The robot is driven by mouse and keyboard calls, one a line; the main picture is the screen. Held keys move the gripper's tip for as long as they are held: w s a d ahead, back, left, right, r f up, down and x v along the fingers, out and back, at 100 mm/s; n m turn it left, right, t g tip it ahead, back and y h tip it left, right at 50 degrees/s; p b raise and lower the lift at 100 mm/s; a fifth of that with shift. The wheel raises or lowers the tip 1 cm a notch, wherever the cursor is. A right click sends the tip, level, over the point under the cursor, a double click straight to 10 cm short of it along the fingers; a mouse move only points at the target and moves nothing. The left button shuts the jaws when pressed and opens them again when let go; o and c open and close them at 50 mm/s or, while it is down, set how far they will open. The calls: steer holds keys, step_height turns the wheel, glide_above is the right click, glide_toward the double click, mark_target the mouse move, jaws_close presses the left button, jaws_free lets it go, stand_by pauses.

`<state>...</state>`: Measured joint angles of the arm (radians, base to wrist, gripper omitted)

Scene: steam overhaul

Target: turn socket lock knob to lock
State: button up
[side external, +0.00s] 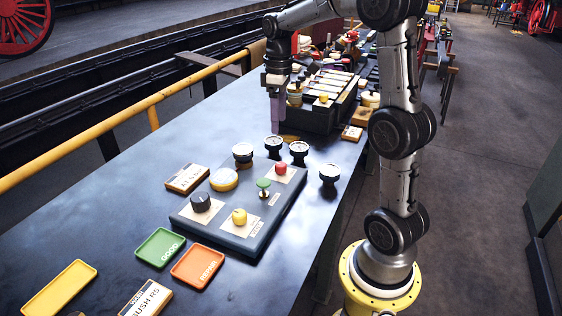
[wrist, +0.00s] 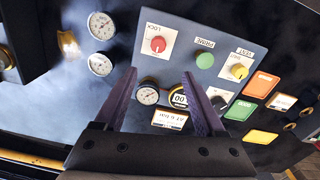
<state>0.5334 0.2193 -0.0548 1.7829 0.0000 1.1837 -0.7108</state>
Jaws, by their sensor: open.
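The red knob (wrist: 158,44) sits on a pale plate with a label reading LOCK, on the dark control panel (wrist: 205,32). In the side view the red knob (side external: 280,168) is at the panel's far right corner. Which way it is turned cannot be told. My gripper (side external: 276,122) points down above the bench, beyond the panel and apart from the knob. In the wrist view its purple fingers (wrist: 160,74) are spread and empty, and the knob appears just ahead of their tips. No part of the knob is hidden there.
The panel also carries a green knob (side external: 263,184), a yellow knob (side external: 239,215) and a black knob (side external: 200,201). Several gauges, one a dial (side external: 299,149), stand between gripper and panel. Crowded dark trays (side external: 318,118) lie behind.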

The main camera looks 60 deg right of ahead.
mark_target(281, 164)
steer(key=f, duration=1.4)
steer(key=shift+s+d+f, duration=0.15)
steer(key=shift+s+d, duration=0.05)
steer(key=shift+d, duration=0.1)
jaws_close()
